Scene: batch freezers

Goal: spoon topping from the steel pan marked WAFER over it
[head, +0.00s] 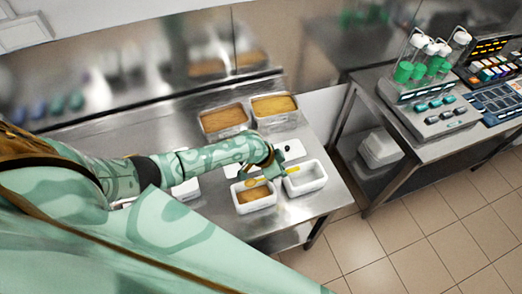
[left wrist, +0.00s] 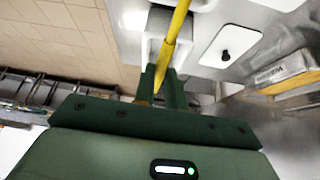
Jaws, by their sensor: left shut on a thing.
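My left gripper (head: 264,177) is shut on the handle of a yellow spoon (head: 251,183), above the front of the steel counter. The handle also shows between the fingers in the left wrist view (left wrist: 179,22). Below is a white tub (head: 255,202) with brown contents; a second white tub (head: 305,184), seemingly empty, stands right of it. Two steel pans stand behind: one with brown topping (head: 225,118), one with yellow topping (head: 274,105). In the left wrist view a labelled pan (left wrist: 288,82) shows, its label too blurred to read surely. My right gripper is not in view.
A white piece with a black knob (head: 289,150) lies between pans and tubs. Another white container (head: 186,187) is partly hidden by my arm. A second steel table at right bears a grey device with green-filled bottles (head: 423,62). Tiled floor lies between and in front.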

